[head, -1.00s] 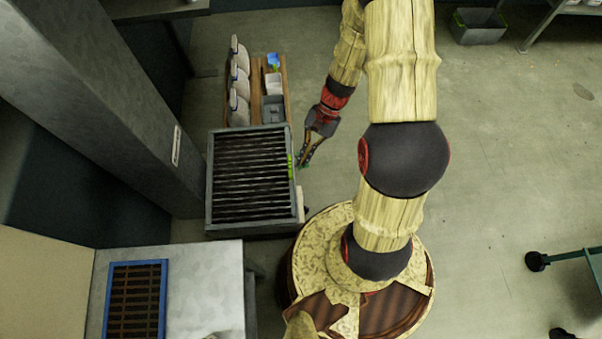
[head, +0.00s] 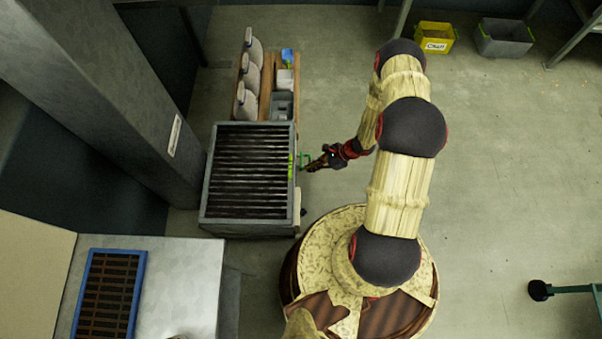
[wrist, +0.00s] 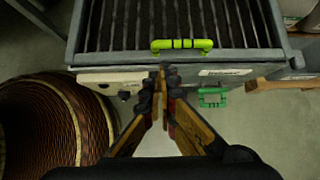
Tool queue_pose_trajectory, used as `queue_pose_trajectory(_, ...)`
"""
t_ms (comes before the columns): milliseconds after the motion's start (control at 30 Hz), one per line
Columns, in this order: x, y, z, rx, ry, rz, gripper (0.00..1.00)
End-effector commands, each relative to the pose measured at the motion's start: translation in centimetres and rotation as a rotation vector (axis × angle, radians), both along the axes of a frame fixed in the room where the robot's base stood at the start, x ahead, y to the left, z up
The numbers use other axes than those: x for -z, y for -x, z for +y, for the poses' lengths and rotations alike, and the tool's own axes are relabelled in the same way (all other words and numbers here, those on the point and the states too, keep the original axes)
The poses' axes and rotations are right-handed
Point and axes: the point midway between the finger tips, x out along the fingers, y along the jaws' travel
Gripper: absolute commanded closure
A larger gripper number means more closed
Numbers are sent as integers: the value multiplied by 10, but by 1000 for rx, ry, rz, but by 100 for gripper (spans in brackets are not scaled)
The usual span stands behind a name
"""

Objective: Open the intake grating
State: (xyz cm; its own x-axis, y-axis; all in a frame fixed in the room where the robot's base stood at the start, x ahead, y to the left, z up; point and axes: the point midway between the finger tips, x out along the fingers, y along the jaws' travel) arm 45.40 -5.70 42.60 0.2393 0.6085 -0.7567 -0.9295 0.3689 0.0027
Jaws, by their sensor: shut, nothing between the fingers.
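The intake grating (head: 250,170), dark parallel slats in a grey frame, lies flat on top of a grey box-shaped machine; it also shows in the wrist view (wrist: 150,22). A lime-green handle (wrist: 182,44) sits on its near edge; in the head view the handle (head: 291,166) is on the right edge. A darker green latch-like piece (wrist: 213,97) is on the machine's side, below and right of the handle. My gripper (wrist: 166,72) is shut and empty, its tips just below and left of the handle. In the head view my gripper (head: 307,168) is right of the machine.
A grey column (head: 120,90) stands left of the machine. Behind it is a wooden rack (head: 267,92) with pale jugs and small bins. A table (head: 190,285) at front left holds a blue-framed grate (head: 82,290). The floor on the right is mostly clear.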

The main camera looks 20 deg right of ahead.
Motion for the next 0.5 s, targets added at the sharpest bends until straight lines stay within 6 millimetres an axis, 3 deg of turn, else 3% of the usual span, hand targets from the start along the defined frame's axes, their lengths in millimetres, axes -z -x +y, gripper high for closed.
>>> queue_pose_trajectory(167, 10, -3, 2, 17, 13, 4, 100)
queue_pose_trajectory(500, 55, -16, 36, 13, 12, 4, 100)
